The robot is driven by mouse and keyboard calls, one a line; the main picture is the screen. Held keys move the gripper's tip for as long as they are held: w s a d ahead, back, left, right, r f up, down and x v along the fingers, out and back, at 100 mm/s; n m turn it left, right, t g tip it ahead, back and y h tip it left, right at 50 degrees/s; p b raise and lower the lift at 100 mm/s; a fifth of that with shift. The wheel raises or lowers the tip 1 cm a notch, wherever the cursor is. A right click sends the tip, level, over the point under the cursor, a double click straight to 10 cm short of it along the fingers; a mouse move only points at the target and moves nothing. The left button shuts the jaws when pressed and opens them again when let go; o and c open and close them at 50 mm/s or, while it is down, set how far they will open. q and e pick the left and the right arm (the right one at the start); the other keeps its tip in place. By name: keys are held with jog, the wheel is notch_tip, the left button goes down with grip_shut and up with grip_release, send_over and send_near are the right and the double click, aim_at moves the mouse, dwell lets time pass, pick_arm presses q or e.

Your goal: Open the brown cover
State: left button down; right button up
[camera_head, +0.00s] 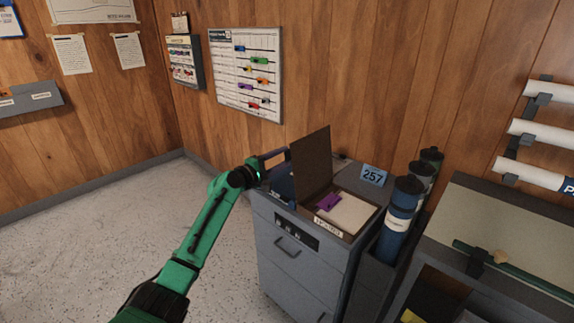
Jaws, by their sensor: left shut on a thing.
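The brown cover (313,168) stands raised, nearly upright, on top of the grey cabinet (296,245). To its right is an open shallow compartment holding a pale pad (350,214) and a purple item (328,202). My green left arm comes in from the bottom left. My left gripper (282,156) is at the cover's left edge and shut on it; the fingertips are small and partly hard to make out. My right gripper is not in view.
Dark blue tubes (400,213) stand close on the right, beside a workbench (515,235). A wood-panelled wall is behind. The floor (75,250) at left is clear.

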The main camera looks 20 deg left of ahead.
pick_arm(q)
jog(key=shift+w+a+f+n, duration=0.1)
jog(key=shift+w+a+n, duration=0.15)
jog(key=shift+a+n, duration=0.35)
jog(key=shift+a, duration=0.1)
jog(key=c, duration=0.6)
grip_release()
jog(key=shift+o, duration=1.4)
jog(key=shift+a+f, duration=0.1)
jog(key=b+v, duration=0.2)
jog(key=v, duration=1.2)
jog(key=shift+s, duration=0.2)
